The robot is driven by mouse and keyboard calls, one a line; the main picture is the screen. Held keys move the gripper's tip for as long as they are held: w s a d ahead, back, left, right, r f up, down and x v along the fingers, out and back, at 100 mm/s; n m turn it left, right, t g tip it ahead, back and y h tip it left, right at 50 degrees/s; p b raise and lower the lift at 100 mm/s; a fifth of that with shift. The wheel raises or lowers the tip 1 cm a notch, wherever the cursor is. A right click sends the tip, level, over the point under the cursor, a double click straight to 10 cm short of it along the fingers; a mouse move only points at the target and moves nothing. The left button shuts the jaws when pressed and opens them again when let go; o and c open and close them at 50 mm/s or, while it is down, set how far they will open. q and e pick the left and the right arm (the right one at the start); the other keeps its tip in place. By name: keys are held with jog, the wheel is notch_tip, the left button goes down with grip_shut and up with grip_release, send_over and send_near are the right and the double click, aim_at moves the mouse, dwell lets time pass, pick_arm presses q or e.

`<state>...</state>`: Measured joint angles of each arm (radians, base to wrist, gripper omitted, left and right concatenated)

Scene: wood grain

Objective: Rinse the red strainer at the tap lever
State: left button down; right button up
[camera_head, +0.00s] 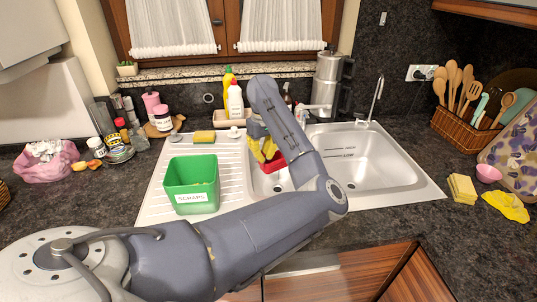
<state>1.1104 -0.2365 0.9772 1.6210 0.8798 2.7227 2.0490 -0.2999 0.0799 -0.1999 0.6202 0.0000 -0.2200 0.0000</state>
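The red strainer (276,164) is in the left basin of the sink, mostly hidden behind my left arm and gripper. Yellow material (264,149) shows just above the red; I cannot tell whether it lies in the strainer. My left gripper (262,140) points down at the strainer, but its fingertips are hidden, so its grip does not show. The slim metal tap (376,100) stands at the back right of the sink, to the right of my gripper; its lever is too small to make out clearly. My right gripper is not in view.
A green bin labelled SCRAPS (192,182) stands on the drainboard (155,200). The right sink basin (375,168) looks empty. Bottles (235,101) and a tall steel pot (328,82) stand behind the sink. Sponges (461,188) and a yellow cloth (507,206) lie at right.

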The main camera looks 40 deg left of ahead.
pick_arm(q)
jog(key=shift+s+d, duration=0.4)
jog(key=shift+s, duration=0.25)
jog(key=shift+s+d, duration=0.35)
jog(key=shift+s, duration=0.25)
jog(key=shift+r, duration=0.1)
dwell(0.5)
jog(key=s+d+r, duration=0.2)
jog(key=s+r, duration=0.1)
jog(key=s, duration=0.1)
jog(key=shift+d+r, duration=0.3)
jog(key=shift+r, duration=0.1)
jog(key=shift+s, duration=0.1)
dwell(0.5)
